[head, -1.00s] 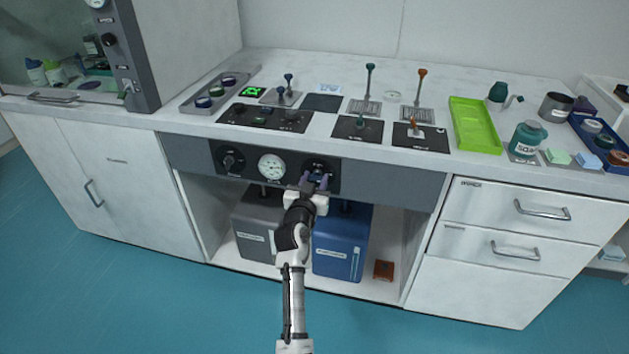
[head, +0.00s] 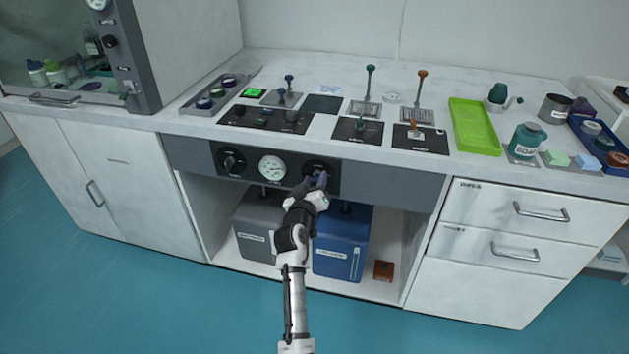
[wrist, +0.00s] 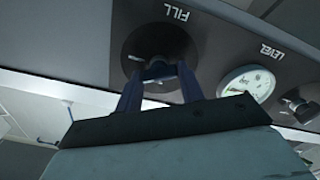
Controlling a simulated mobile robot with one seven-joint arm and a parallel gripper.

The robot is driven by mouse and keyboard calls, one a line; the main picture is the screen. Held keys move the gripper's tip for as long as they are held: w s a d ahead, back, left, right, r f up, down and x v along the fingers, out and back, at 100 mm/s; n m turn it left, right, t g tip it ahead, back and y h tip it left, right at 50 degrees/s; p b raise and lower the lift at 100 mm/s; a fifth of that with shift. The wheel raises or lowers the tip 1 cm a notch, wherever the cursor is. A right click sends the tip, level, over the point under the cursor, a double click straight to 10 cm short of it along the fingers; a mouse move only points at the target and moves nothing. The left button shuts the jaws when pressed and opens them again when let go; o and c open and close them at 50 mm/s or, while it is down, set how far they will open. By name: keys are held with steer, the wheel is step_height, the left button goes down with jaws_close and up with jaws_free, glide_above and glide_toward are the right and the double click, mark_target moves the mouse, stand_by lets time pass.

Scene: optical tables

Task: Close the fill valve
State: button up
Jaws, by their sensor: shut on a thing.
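The fill valve (wrist: 155,40) is a round black dial with a small handle. It sits on the dark front panel under the label FILL in the wrist view. In the head view it is the right-hand dial (head: 318,166), partly hidden by my gripper. My gripper (head: 317,179) reaches up to it from below. In the wrist view the blue fingers of my gripper (wrist: 158,70) are closed around the valve's handle. The handle's exact angle is hard to read, as the fingers cover part of it.
A white level gauge (head: 271,167) and another black dial (head: 230,161) sit to the left on the same panel. A grey tank (head: 256,222) and a blue tank (head: 340,245) stand in the open bay below. The bench top above holds several levers and trays.

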steer(key=n+p, duration=0.2)
steer(key=n, duration=0.4)
steer(key=n+p, duration=0.2)
steer(key=n, duration=0.4)
steer(key=shift+a+f, duration=0.1)
steer(key=shift+p, duration=0.3)
stand_by(0.3)
steer(key=o, duration=1)
steer(key=shift+s+f, duration=0.1)
steer(key=b+v, duration=0.2)
steer(key=v, duration=1.1)
steer(key=shift+s+a, duration=0.2)
steer(key=shift+s, duration=0.05)
